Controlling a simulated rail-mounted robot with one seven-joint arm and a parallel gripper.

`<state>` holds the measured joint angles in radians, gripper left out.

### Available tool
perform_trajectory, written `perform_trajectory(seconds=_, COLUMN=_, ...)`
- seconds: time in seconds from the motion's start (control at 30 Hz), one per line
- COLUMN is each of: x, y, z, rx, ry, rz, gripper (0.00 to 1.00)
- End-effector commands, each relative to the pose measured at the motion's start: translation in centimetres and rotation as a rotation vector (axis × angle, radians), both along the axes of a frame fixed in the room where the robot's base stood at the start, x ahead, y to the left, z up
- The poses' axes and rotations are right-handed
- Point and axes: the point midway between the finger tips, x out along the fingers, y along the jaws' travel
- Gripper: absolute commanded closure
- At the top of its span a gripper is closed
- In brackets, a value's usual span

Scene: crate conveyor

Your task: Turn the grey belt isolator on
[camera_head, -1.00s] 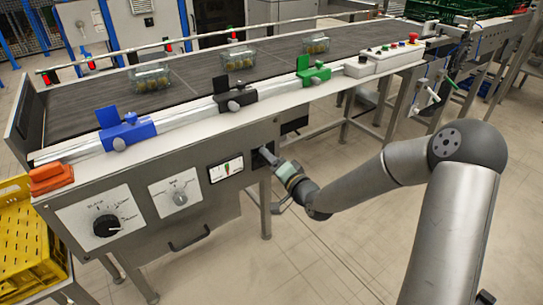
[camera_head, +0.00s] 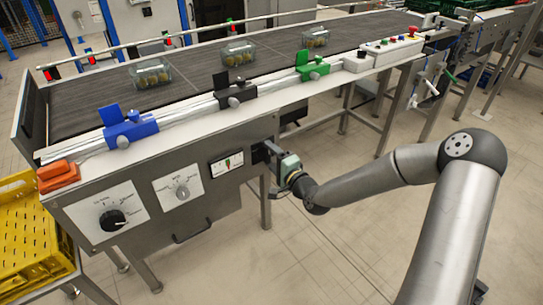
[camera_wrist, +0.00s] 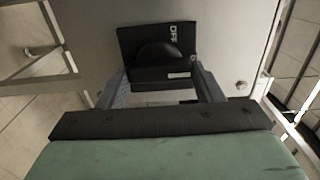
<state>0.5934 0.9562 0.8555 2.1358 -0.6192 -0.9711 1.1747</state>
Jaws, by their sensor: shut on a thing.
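The isolator is a dark switch (camera_head: 262,153) on the conveyor's front panel, right of the gauge. In the wrist view its dark plate (camera_wrist: 137,38) carries the white word OFF, turned sideways, and a dark handle (camera_wrist: 150,73) with a small pale label. My gripper (camera_head: 271,151) reaches it from the right. In the wrist view my gripper (camera_wrist: 164,84) has a finger on each side of the handle and is shut on it. In the head view the gripper partly hides the switch. The pointer position cannot be read.
Left of it on the panel are a gauge (camera_head: 227,164), a grey knob (camera_head: 183,192) and a black knob (camera_head: 112,219). A bar handle (camera_head: 192,231) sticks out below. Clear tubs (camera_head: 150,73) stand on the belt (camera_head: 105,94). A yellow crate (camera_head: 28,235) stands at left.

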Motion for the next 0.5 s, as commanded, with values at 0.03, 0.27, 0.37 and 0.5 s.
perform_trajectory(seconds=0.03, x=-0.06, y=0.00, z=-0.09, rx=0.000, ry=0.002, rz=0.001, gripper=0.63)
perform_trajectory(seconds=0.27, x=-0.07, y=0.01, z=-0.11, rx=0.000, ry=0.002, rz=0.001, gripper=0.63)
perform_trajectory(seconds=0.37, x=-0.07, y=0.01, z=-0.10, rx=-0.001, ry=0.002, rz=0.001, gripper=0.21)
perform_trajectory(seconds=0.5, x=-0.04, y=0.01, z=-0.07, rx=-0.001, ry=0.001, rz=0.001, gripper=0.18)
